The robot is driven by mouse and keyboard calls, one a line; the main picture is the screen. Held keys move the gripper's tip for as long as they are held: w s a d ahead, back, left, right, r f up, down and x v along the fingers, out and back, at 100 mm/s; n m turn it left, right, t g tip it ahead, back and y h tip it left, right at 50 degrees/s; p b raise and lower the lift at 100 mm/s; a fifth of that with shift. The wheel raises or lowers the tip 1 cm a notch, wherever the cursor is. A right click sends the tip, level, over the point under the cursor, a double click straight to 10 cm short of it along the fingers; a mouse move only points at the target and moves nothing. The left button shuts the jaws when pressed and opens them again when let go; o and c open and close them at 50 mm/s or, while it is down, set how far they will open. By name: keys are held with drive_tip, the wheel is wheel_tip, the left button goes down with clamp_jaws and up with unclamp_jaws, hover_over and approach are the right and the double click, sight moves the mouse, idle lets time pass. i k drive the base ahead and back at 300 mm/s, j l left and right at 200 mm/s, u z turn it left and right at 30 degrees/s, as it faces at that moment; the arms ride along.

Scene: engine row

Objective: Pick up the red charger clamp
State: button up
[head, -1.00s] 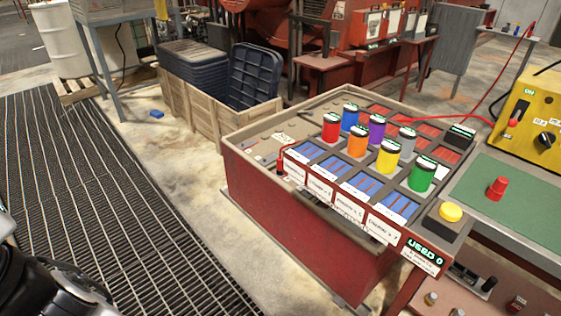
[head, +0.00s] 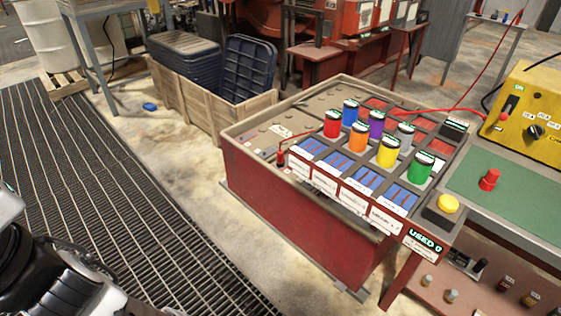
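A small red and black clamp-like piece (head: 281,157) stands at the left front edge of the red bin's top, beside the blue-striped pads. It is small, and I cannot tell its jaws clearly. A thin red cable (head: 450,109) runs from the yellow charger (head: 528,112) at the right toward the bin's back and passes behind the cans. My arm shows at the lower left edge, well apart from the clamp. My gripper's fingers are not in view.
The red bin (head: 290,225) carries several coloured cans, a yellow button (head: 447,204) and a "USED 0" display. A green mat (head: 520,195) with a red button (head: 489,179) lies at the right. A wooden crate (head: 195,107) stands behind.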

sight(279, 161)
drive_tip(key=i+j, duration=0.3)
drive_tip(key=i, duration=0.2)
drive_tip(key=i+j, duration=0.3)
drive_tip(key=i, duration=0.2)
drive_tip(key=i+j, duration=0.35)
drive_tip(key=i, duration=0.15)
drive_tip(key=i+j, duration=0.3)
drive_tip(key=i, duration=0.2)
drive_tip(key=i+j, duration=0.3)
drive_tip(key=i, duration=0.15)
drive_tip(key=i+j+z, duration=0.5)
drive_tip(key=z, duration=2.05)
drive_tip(key=i+j, duration=0.05)
drive_tip(key=j, duration=0.05)
